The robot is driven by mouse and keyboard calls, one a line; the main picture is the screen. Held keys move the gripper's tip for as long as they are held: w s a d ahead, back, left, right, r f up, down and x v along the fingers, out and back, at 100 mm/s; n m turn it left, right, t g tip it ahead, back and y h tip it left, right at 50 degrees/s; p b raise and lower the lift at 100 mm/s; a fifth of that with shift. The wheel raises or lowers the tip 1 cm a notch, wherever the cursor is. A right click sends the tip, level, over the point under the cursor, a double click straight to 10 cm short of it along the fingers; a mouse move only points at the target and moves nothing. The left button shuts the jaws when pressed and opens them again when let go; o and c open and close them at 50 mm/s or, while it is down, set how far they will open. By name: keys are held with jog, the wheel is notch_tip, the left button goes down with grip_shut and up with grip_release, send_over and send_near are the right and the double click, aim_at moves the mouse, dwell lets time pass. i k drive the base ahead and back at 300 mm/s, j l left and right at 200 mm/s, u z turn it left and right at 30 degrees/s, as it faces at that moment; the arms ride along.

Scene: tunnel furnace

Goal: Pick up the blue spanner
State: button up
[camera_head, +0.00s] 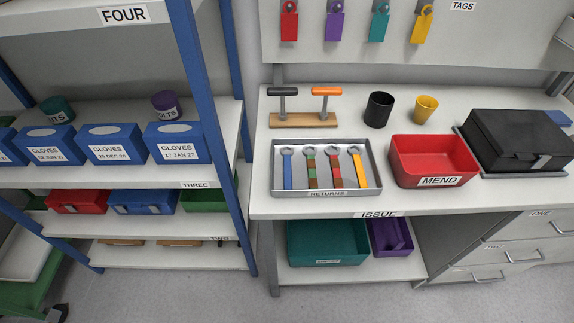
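The blue spanner (288,169) lies in a grey metal tray (376,178) labelled RETURNS on the bench. It is the leftmost of a row of spanners, with its ring end towards the back and its blue handle towards the front. To its right lie two spanners with green and reddish-brown banded handles (311,168) (334,168), then a yellow-handled one (358,168). The spanners lie apart, with gaps between them. My gripper is not in view.
A wooden rack (303,120) with a black-handled and an orange-handled tool stands behind the tray. A red MEND bin (433,163) stands close on its right, with a black case (515,138) beyond. A blue shelf post (212,120) rises left of the bench.

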aim_at(287, 157)
jog(key=l+u, duration=0.15)
jog(key=u, duration=0.2)
jog(key=i+l+u, duration=0.1)
jog(key=u, duration=0.3)
jog(key=l+u, duration=0.35)
jog(key=j, duration=0.1)
